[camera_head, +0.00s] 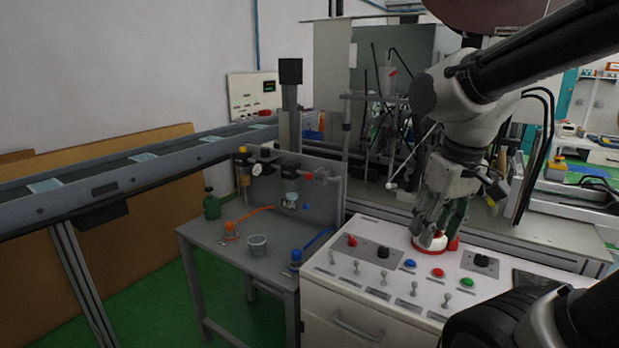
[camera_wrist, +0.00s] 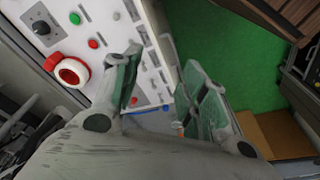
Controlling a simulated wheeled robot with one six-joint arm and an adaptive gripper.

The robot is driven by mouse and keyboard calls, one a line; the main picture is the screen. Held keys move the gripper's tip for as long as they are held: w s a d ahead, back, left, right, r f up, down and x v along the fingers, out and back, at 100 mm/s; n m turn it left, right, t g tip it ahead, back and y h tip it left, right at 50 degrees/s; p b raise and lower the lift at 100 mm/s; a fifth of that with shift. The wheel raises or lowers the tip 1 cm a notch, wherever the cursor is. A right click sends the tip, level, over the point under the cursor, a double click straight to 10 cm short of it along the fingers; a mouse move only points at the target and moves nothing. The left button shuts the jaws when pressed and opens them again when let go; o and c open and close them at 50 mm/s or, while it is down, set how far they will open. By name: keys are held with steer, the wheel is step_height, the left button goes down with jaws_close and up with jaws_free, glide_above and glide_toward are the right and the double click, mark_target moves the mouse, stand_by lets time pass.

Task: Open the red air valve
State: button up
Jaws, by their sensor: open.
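A small red knob (camera_head: 308,176), which looks like the red air valve, sits on the pipe fittings along the top of the grey back panel (camera_head: 320,205) of the side table. Its handle position is too small to tell. My gripper (camera_head: 433,238) points down over the white control console, well to the right of the red knob. In the wrist view my gripper (camera_wrist: 163,65) has its two green-grey fingers spread apart with nothing between them. The red knob cannot be made out in the wrist view.
The console (camera_head: 320,290) carries switches, coloured buttons and a red-and-white round part (camera_wrist: 70,70) close to my gripper.

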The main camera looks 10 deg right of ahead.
mark_target(308, 178)
steer(key=w+a+f+m+t+y, duration=0.1)
steer(key=w+a+f+t, duration=0.1)
steer(key=w+a+f, duration=0.7)
steer(key=w+a+f+m+t+y, duration=0.15)
steer(key=w+a+f, duration=0.35)
steer(key=w+a, duration=0.75)
steer(key=w+a+f+t, duration=0.3)
steer(key=w+a+f, duration=0.4)
steer(key=w, duration=0.7)
steer(key=w+d+r+m+t+h, duration=0.1)
steer(key=w+d+m+t+h, duration=0.3)
steer(key=w, duration=0.4)
steer(key=d+r+m+t+h, duration=0.1)
steer(key=d+r+h, duration=0.1)
steer(key=r+h, duration=0.1)
steer(key=d+r+m+h, duration=0.1)
steer(key=d+r+h, duration=0.2)
steer(key=r, duration=0.1)
steer(key=d+r+m+t+h, duration=0.1)
steer(key=d+r+m+h, duration=0.1)
steer(key=r+h, duration=0.1)
steer(key=shift+w+d+r+t, duration=0.1)
steer(key=shift+d+r+t, duration=0.1)
steer(key=shift+r+t, duration=0.25)
steer(key=x, duration=0.7)
steer(key=shift+f, duration=0.1)
